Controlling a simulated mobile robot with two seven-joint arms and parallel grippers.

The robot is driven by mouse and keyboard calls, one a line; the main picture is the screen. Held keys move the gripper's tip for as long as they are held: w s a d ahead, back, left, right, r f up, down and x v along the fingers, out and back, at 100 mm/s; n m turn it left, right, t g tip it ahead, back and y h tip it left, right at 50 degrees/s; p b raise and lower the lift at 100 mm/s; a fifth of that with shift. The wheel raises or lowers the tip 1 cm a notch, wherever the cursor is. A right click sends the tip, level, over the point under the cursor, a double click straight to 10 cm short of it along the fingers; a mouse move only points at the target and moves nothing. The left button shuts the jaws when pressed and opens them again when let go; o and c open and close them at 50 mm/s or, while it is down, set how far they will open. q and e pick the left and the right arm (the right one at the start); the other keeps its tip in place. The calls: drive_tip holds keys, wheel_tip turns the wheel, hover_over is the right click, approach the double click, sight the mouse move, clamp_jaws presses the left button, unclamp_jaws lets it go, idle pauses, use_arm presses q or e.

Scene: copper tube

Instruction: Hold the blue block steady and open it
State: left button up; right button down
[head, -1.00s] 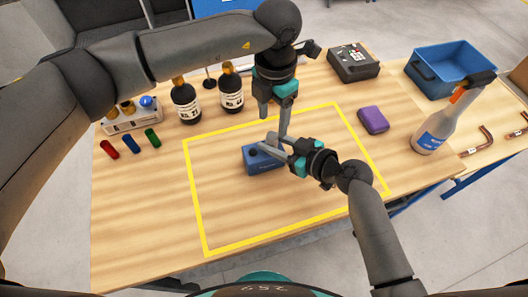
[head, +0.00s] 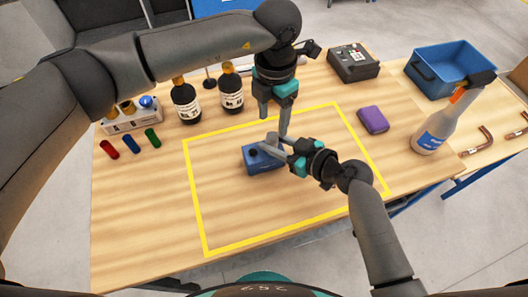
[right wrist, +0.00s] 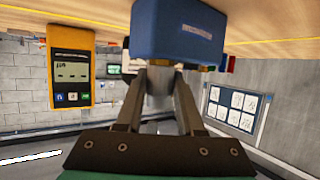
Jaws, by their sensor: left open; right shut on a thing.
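The blue block (head: 258,159) stands on the wooden table inside the yellow taped outline. A dark knob or hole shows on its top face. My right gripper (head: 271,147) reaches in from the right and is shut on the block's right side. In the right wrist view the block (right wrist: 180,32) is at the top, with the fingertips (right wrist: 160,68) close together at its lower edge. My left gripper (head: 274,118) is open and points down just behind the block, apart from it. The right fingers hide part of the block's top and right end.
Two dark bottles (head: 186,103) and a white rack (head: 132,117) stand at the back left, near several coloured cylinders (head: 130,145). A purple pouch (head: 373,120), spray bottle (head: 436,130) and blue bin (head: 455,70) are at right. The table within the tape is otherwise clear.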

drive_tip(key=shift+c, duration=2.2)
unclamp_jaws()
